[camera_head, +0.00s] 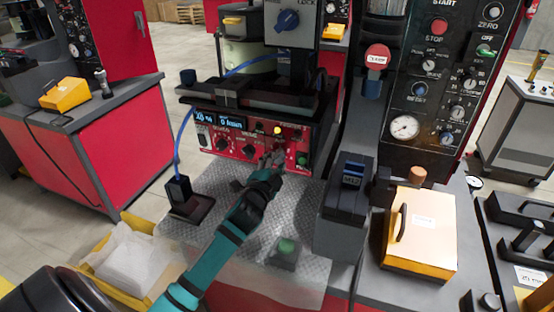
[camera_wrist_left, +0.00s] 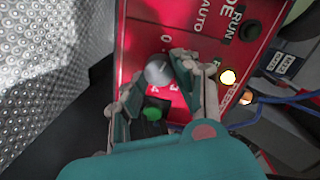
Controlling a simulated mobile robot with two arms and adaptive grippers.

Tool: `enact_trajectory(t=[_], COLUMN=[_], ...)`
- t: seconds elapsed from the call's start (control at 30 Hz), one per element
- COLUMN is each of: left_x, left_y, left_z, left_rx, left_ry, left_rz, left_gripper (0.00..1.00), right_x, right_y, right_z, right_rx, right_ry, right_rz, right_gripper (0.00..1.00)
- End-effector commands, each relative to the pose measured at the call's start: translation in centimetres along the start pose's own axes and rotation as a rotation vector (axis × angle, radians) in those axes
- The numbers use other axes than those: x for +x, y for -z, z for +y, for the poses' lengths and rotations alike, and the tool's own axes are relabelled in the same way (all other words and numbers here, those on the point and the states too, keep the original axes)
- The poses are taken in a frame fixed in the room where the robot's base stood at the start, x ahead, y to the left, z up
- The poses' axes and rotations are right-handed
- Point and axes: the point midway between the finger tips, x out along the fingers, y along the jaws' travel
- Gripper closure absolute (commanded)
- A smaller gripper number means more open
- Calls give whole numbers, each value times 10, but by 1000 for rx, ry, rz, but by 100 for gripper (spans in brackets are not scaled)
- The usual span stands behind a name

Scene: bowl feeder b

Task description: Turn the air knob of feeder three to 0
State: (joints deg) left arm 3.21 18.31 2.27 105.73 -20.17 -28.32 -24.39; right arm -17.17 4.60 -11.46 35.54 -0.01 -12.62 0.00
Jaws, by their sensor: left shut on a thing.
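My left gripper (camera_head: 272,160) reaches across the textured metal plate to the red front panel (camera_head: 238,150) of the feeder. In the left wrist view a grey round knob (camera_wrist_left: 158,70) sits on the red panel between its two fingers, and the gripper is shut on it. A white "0" is printed above the knob, and small white digits show below it. I cannot tell for sure which mark the knob points to. In the head view the gripper hides the knob. My right gripper is not in view.
A green button (camera_wrist_left: 153,113) sits just below the knob, and a lit yellow lamp (camera_wrist_left: 228,76) to its right. Black knobs (camera_head: 222,145) and a blue display (camera_head: 232,122) are on the panel's left. A grey box (camera_head: 346,205) stands right of the plate.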

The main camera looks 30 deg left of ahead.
Motion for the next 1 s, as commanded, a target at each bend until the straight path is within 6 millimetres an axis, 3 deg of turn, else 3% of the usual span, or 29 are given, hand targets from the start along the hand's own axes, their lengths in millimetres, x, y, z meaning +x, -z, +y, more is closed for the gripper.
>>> enact_trajectory(t=[0.43, 1.0], left_x=[0, 0], left_y=[-1, -2], left_z=[-1, 0], left_rx=[-254, -300], left_ry=[-13, -16], left_rz=[9, 11], left_gripper=[100, 100], right_x=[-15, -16], right_y=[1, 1], right_z=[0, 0], right_rx=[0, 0], right_ry=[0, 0], right_rz=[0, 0], right_gripper=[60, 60])
